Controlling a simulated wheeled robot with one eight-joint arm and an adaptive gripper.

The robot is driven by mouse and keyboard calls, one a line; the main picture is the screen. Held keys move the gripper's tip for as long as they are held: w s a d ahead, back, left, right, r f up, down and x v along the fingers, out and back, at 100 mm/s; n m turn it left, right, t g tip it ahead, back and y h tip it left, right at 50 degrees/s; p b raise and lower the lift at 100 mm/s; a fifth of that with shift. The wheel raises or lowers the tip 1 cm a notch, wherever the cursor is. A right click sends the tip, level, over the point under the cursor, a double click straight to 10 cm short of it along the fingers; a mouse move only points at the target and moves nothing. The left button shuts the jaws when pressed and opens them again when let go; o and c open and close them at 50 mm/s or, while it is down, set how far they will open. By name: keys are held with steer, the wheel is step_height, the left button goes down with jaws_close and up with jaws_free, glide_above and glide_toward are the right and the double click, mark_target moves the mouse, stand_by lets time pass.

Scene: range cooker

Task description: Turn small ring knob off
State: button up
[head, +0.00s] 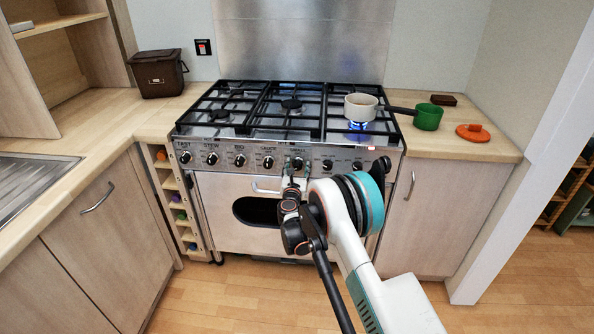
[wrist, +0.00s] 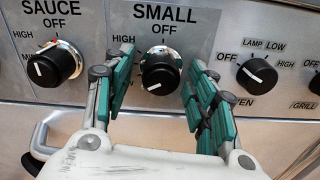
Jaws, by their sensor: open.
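The SMALL knob (wrist: 161,72) is a black round knob on a silver base, under the labels SMALL and OFF. Its white mark is at the lower left of its face, turned away from the OFF label above it. In the head view the knob (head: 297,162) is on the cooker's front panel. My gripper (wrist: 160,75) is open, with one green-padded finger on each side of the knob. Small gaps seem to show between pads and knob; contact is hard to tell.
The SAUCE knob (wrist: 54,65) is left of my gripper and the OVEN knob (wrist: 257,75) is right. A handle bar (wrist: 40,140) runs below the panel. A green pot (head: 427,117) and an orange lid (head: 473,132) are on the right counter.

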steer(key=c, duration=1.1)
steer(key=shift+o, duration=0.3)
steer(key=shift+m, duration=0.3)
steer(key=m, duration=0.9)
steer(key=shift+a+r+m, duration=0.1)
steer(key=shift+m, duration=0.3)
steer(key=m, duration=0.7)
steer(key=shift+r, duration=0.1)
steer(key=m, duration=0.6)
steer(key=shift+r+m, duration=0.1)
steer(key=shift+m, duration=0.2)
